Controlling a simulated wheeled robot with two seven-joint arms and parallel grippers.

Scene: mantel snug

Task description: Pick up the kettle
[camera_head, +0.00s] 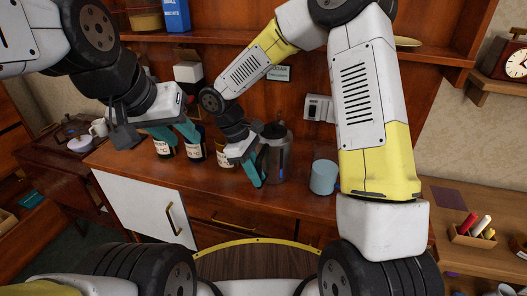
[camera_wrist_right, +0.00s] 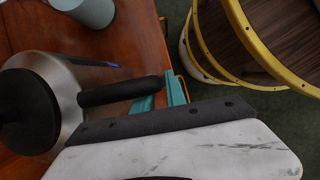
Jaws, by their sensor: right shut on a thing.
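The kettle (camera_head: 276,158) is a grey metal jug with a dark lid and stands upright on the wooden counter, apparently still resting on it. My right gripper (camera_head: 256,172) is at its left side. In the right wrist view the kettle (camera_wrist_right: 68,92) shows its black handle (camera_wrist_right: 118,91) reaching between my teal fingers (camera_wrist_right: 162,97), which are shut on it. My left gripper (camera_head: 174,134) is open and empty, above the counter to the left, near the jars.
Several labelled jars (camera_head: 195,146) stand left of the kettle. A pale blue cup (camera_head: 323,177) stands close on its right. A shelf (camera_head: 225,44) runs above.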

